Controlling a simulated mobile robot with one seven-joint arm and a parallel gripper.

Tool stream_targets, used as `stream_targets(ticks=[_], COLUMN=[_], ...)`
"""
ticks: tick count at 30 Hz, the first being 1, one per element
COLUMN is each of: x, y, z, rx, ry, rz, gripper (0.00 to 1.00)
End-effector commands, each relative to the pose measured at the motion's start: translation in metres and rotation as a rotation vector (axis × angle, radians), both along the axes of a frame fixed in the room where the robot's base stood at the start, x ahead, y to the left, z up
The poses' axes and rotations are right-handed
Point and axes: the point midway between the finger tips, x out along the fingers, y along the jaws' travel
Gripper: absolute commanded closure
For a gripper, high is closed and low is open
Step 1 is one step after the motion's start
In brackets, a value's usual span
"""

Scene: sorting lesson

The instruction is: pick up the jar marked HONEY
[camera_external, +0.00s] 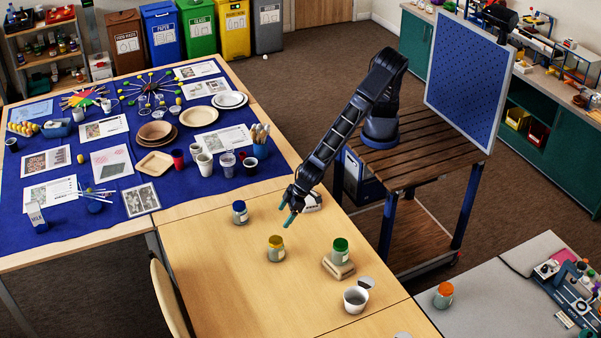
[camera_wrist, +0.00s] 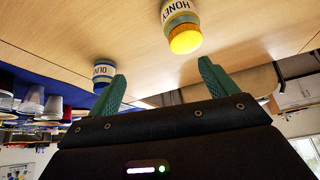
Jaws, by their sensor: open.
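The jar marked HONEY (camera_wrist: 180,14) shows at the top of the wrist view, upside down in the picture, with a yellow lid. A yellow-lidded jar (camera_external: 276,254), which appears to be the same one, stands upright on the light wood table in the external view. My gripper (camera_external: 287,214) is open and empty, above the table and just behind the yellow-lidded jar. In the wrist view its green fingers (camera_wrist: 161,69) are spread apart, and the HONEY jar is beyond the right fingertip, not between them.
A blue-lidded jar (camera_external: 239,217) stands left of the gripper; its label, partly readable, begins "OLI" in the wrist view (camera_wrist: 104,72). A white bowl (camera_external: 355,303) sits nearer the front. An orange-lidded jar (camera_external: 442,300) is on the grey table.

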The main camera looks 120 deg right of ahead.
Motion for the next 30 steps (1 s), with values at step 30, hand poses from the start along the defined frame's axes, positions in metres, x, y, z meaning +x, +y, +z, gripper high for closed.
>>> stream_targets(ticks=[30], x=[0.037], y=[0.038], z=[-0.092], rx=[-0.026], ry=[-0.056], rz=[0.03], gripper=[0.15])
